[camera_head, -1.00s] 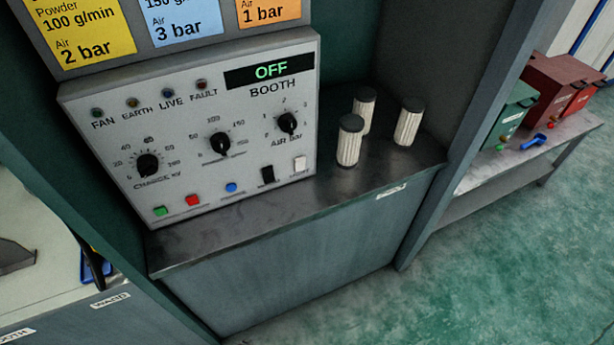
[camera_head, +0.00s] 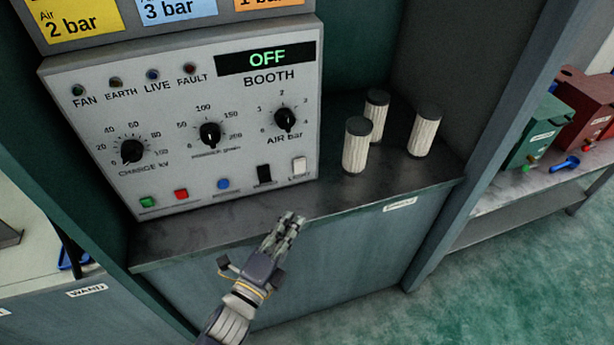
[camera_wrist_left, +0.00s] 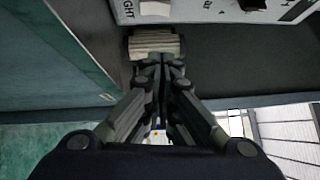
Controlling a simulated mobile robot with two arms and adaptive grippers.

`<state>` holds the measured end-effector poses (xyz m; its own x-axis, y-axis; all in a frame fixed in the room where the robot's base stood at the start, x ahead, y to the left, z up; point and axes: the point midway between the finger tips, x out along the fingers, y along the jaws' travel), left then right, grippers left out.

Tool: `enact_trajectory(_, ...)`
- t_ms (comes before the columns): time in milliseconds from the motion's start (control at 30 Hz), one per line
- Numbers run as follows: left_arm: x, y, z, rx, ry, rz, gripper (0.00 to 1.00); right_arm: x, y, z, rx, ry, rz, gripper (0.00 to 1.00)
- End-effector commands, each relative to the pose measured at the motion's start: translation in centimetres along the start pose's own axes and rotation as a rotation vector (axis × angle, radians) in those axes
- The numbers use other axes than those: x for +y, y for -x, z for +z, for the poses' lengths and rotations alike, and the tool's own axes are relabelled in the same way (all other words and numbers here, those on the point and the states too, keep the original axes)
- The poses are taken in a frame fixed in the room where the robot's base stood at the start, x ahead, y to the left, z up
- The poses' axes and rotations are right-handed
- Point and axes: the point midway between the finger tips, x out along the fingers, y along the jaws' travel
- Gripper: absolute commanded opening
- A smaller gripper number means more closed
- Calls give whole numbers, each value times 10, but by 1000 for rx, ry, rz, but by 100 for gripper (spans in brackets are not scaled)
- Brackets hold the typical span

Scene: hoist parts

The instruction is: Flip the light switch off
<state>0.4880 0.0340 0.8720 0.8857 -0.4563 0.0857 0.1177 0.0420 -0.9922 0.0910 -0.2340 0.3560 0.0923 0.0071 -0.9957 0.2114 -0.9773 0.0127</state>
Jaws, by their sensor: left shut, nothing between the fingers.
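The light switch is a white rocker (camera_head: 299,165) at the lower right of the grey booth panel (camera_head: 75,140), beside a black rocker (camera_head: 264,174). In the left wrist view the white rocker (camera_wrist_left: 155,8) shows at the top edge, near a partly cut label reading "IGHT". Which way it is tipped is too small to tell. My left gripper (camera_head: 292,220) is shut and empty, at the front edge of the metal shelf, below the white rocker and apart from it. Its closed fingers (camera_wrist_left: 160,66) also show in the left wrist view. My right gripper is not in view.
Three pale ribbed cylinders with dark caps (camera_head: 357,146) stand on the shelf (camera_head: 215,222) right of the panel. The panel carries several knobs, buttons and lamps, and a display (camera_head: 266,59) reading "OFF". A side bench (camera_head: 500,190) with green and red boxes is at right.

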Motion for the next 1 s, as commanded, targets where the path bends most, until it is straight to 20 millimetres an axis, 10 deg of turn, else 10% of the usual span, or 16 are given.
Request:
enact_trajectory(367, -1, -8, 0, -1, 3, 0, 0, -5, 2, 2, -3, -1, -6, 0)
enact_trajectory(1000, -1, -118, 17, -1, 2, 3, 0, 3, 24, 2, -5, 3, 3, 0)
